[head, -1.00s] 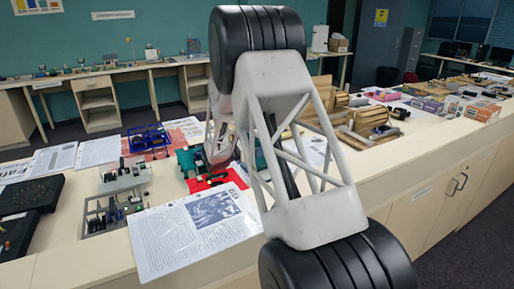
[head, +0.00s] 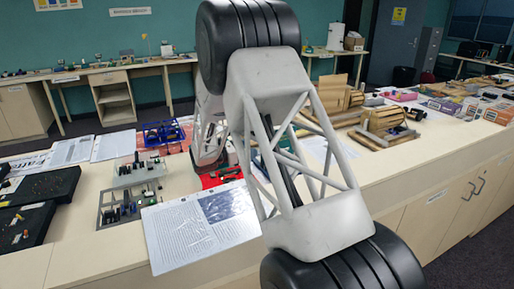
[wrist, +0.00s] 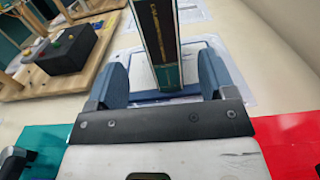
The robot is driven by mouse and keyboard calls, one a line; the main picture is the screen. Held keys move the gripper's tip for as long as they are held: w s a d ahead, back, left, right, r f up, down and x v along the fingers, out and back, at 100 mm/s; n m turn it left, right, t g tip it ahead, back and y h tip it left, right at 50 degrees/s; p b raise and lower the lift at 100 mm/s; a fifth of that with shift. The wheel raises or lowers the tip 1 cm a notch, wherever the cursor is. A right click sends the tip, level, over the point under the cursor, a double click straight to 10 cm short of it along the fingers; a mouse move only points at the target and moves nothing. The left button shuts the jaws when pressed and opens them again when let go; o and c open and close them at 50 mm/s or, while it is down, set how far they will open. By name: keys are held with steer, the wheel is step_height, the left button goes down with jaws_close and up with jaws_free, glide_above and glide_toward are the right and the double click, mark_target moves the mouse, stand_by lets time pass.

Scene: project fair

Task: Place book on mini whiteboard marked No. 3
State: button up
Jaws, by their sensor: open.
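In the wrist view a book (wrist: 162,45) stands on edge between the fingers of my gripper (wrist: 163,62). It has a dark spine with gold marks and pale and teal edges. My gripper is open, with one blue-grey finger on each side of the book and a narrow gap visible. A flat blue-edged piece (wrist: 190,98) lies behind the book's lower end; I cannot tell if it is a whiteboard. No board marked No. 3 can be read. In the head view my arm hides the book and the gripper.
In the wrist view a red sheet (wrist: 292,140) and a teal surface (wrist: 45,150) lie beside the gripper, and a wooden model with a black box (wrist: 75,52) is at left. In the head view a printed sheet (head: 200,225), grey trays (head: 130,203) and a blue frame (head: 163,132) crowd the counter.

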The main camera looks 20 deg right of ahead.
steer(key=shift+a, duration=0.95)
steer(key=shift+s, duration=0.1)
steer(key=s+a+r+m+y, duration=0.3)
steer(key=s+r+m+y, duration=0.1)
steer(key=s, duration=0.9)
steer(key=s+a+r+m+y, duration=0.3)
steer(key=s+r+m+y, duration=0.1)
steer(key=s, duration=0.8)
steer(key=s+a+r+m+y, duration=0.3)
steer(key=s+r+m+y, duration=0.1)
steer(key=s, duration=0.9)
steer(key=shift+s+a+r+m+y, duration=0.15)
steer(key=shift+s+a+m+y, duration=0.2)
steer(key=shift+m+y, duration=0.3)
steer(key=s+a+m+t+y, duration=0.2)
steer(key=s+a+m+y, duration=0.2)
steer(key=s, duration=0.8)
steer(key=a+m, duration=0.1)
steer(key=a, duration=0.1)
steer(key=shift+s+a+f+t+y, duration=0.15)
steer(key=shift+a+f+t+y, duration=0.15)
steer(key=shift+a+f+y, duration=0.05)
